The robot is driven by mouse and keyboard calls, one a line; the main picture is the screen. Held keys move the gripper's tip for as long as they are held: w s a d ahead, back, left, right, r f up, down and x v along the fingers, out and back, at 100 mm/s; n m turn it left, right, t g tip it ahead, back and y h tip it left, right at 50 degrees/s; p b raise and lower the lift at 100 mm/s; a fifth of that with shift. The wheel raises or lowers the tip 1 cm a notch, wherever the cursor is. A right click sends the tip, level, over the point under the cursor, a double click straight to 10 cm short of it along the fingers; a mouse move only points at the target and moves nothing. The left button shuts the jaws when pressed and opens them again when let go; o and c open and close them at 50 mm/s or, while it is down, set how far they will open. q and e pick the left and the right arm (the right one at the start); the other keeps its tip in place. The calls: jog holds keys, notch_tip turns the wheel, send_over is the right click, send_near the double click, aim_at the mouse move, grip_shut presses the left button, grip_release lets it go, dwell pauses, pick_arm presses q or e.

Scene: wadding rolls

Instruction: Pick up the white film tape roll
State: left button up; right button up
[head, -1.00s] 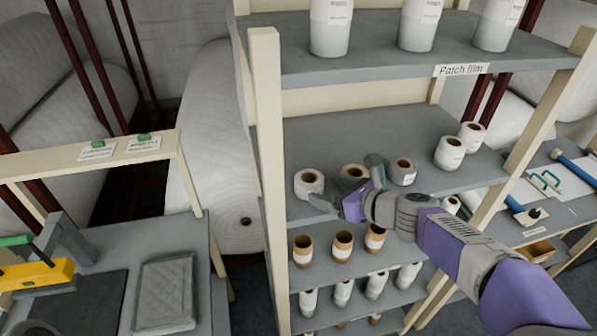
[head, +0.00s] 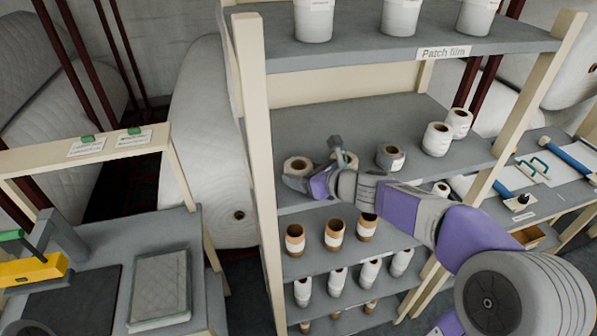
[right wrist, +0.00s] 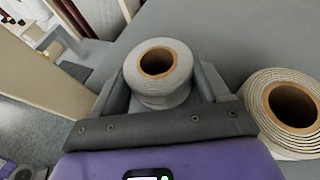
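A white roll with a brown core (head: 297,163) stands upright at the left end of the middle shelf. In the right wrist view this white roll (right wrist: 158,80) stands between the fingers of my right gripper (right wrist: 163,88). The fingers are open around it, with a gap visible on the right side. In the head view my right gripper (head: 314,164) reaches in from the right at shelf height. A second roll (right wrist: 292,112), with layered edges, stands just right of the gripper; the arm partly hides it in the head view. My left gripper is not in view.
Several more rolls, including a grey-white one (head: 390,158), stand to the right on the shelf (head: 400,115). A cream post (head: 257,130) rises close on the left.

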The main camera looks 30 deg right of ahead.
jog(key=shift+c, duration=1.4)
jog(key=shift+r, duration=0.1)
